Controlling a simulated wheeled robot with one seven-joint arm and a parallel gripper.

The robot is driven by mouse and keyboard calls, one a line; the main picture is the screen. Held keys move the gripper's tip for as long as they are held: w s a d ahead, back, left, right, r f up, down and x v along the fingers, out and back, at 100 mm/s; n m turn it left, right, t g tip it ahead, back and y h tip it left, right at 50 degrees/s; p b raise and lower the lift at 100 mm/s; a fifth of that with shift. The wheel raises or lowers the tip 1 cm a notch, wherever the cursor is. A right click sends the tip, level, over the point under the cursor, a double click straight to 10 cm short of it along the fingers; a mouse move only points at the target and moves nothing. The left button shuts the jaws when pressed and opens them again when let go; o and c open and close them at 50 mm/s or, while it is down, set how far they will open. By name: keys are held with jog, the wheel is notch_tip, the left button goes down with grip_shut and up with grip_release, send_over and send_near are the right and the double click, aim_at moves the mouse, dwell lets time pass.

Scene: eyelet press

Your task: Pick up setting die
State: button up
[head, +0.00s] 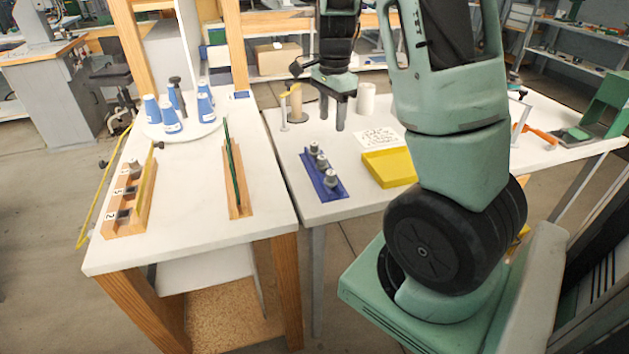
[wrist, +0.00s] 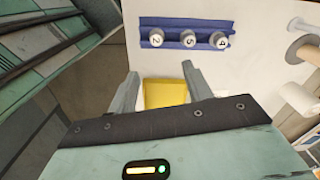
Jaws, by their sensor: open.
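Several grey metal dies with numbered white tops stand in a row in a blue holder (head: 313,180) on the right-hand table. The wrist view shows their numbers: a die marked 2 (wrist: 156,39), one marked 5 (wrist: 189,40) and one marked 4 (wrist: 220,41). The frames do not show which is the setting die meant. My gripper (head: 332,118) is open and empty above the table, behind the holder in the head view. In the wrist view its fingers (wrist: 160,73) point toward the holder but stay apart from it.
A yellow tray (head: 389,168) lies right of the holder, with a written sheet (head: 377,138) behind it. A white roll (head: 366,98) stands further back. On the left table are a numbered wooden rack (head: 128,228), a wooden stand (head: 239,209) and blue-and-white cones (head: 171,122).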

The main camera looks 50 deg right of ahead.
send_over(331, 172)
jog(key=f, duration=1.1)
jog(key=shift+w+d+f, duration=0.1)
jog(key=shift+w, duration=0.15)
jog(key=f, duration=0.2)
jog(key=f+p, duration=0.1)
jog(key=f, duration=0.1)
jog(key=shift+s+a, duration=0.2)
jog(key=shift+s, duration=0.15)
jog(key=shift+f, duration=0.6)
grip_shut()
